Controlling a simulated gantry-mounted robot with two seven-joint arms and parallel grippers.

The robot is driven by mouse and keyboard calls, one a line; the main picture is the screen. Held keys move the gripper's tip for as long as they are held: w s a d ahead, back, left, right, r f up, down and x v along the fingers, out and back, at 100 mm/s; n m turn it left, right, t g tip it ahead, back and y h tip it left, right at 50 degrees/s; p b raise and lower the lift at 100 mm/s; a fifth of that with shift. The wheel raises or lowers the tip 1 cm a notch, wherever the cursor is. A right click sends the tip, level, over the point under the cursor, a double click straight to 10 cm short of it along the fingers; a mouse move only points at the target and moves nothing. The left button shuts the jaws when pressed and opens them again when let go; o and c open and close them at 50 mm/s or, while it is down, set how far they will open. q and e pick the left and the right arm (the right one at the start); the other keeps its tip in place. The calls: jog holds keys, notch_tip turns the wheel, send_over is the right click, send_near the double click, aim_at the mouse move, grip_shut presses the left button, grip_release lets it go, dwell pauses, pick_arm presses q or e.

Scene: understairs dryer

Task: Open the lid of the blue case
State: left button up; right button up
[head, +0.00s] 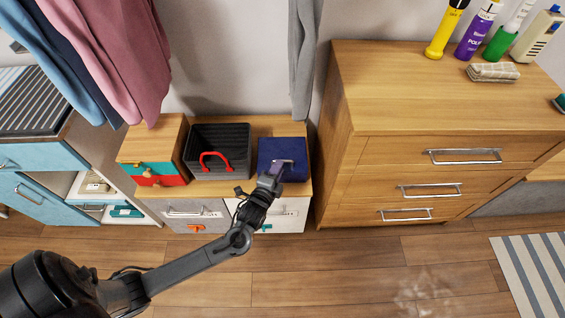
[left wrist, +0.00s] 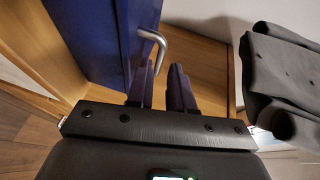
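The blue case (head: 283,150) stands at the right end of the low wooden cabinet, and its lid looks shut. A silver handle (head: 286,163) is on its near side. In the left wrist view the blue case (left wrist: 95,35) fills the upper left, with its curved metal handle (left wrist: 151,37) sticking out. My left gripper (head: 275,173) is right at the handle. In the left wrist view its fingers (left wrist: 163,75) stand apart with a narrow gap, and the handle's end reaches the fingertips. Wood shows between the fingers, so they look open. My right gripper is not in view.
A black basket with a red handle (head: 220,152) stands left of the blue case, beside a small wooden box (head: 152,147) with coloured drawers. A tall wooden dresser (head: 440,120) rises close on the right. A grey cloth (head: 303,55) hangs behind the case. The wooden floor (head: 330,270) in front is clear.

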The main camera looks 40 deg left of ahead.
aim_at(282, 151)
pick_arm(q)
jog(key=shift+b+x, duration=0.5)
jog(key=shift+x, duration=1.85)
grip_shut()
